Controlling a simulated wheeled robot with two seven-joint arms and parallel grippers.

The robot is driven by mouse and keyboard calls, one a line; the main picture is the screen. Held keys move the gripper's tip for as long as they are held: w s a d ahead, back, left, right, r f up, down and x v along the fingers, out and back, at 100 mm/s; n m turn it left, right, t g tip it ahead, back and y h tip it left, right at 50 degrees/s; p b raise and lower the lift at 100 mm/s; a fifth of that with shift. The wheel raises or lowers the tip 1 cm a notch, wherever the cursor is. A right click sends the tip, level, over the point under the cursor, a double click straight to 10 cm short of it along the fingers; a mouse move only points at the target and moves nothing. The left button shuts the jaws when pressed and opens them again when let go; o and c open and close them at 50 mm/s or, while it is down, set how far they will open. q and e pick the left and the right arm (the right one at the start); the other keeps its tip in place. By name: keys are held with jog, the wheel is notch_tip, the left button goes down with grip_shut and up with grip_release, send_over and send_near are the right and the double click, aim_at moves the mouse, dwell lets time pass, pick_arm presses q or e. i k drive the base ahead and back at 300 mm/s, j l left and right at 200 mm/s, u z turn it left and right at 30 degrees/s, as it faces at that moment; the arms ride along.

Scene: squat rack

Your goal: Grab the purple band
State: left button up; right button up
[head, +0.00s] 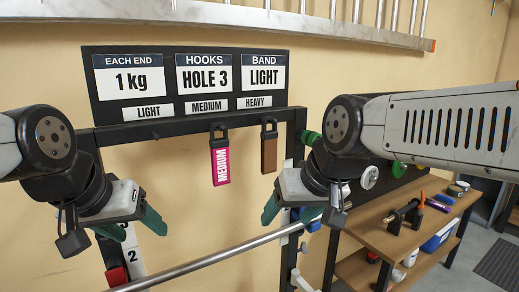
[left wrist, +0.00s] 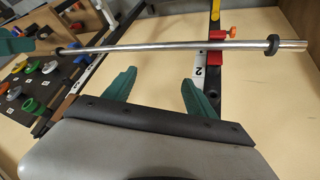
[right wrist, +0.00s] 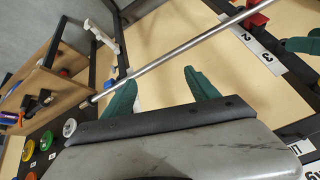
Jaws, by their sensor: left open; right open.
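A magenta-purple band (head: 220,163) labelled MEDIUM hangs by a dark loop from the rack's crossbar, under the MEDIUM sign. My left gripper (head: 131,226) is open and empty, below and to the left of the band. My right gripper (head: 290,213) is open and empty, below and to its right. Neither touches the band. The left wrist view shows the left gripper's spread green fingers (left wrist: 158,88); the right wrist view shows the right gripper's (right wrist: 161,90). I cannot make out the band in either wrist view.
A brown band (head: 269,148) hangs to the right, under the HEAVY sign. A steel bar (head: 215,258) crosses the rack below the bands. A sign board (head: 190,62) is above the crossbar. A wooden shelf (head: 375,227) with tools stands at the right.

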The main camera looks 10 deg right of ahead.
aim_at(434, 204)
jog(key=l+z, duration=0.15)
jog(key=z, duration=0.2)
jog(key=l+z, duration=0.1)
jog(key=z, duration=0.2)
jog(key=i+l+z, duration=0.2)
jog(key=l, duration=0.3)
jog(key=i+l+z, duration=0.25)
jog(key=l, duration=0.2)
jog(key=i+l+z, duration=0.2)
jog(key=i+l, duration=0.7)
jog(key=l, duration=0.15)
jog(key=i+l+u, duration=0.4)
jog(key=i+l, duration=0.15)
jog(key=i, duration=0.15)
jog(key=i+l+u, duration=0.45)
jog(key=i+l, duration=0.15)
jog(key=l, duration=0.15)
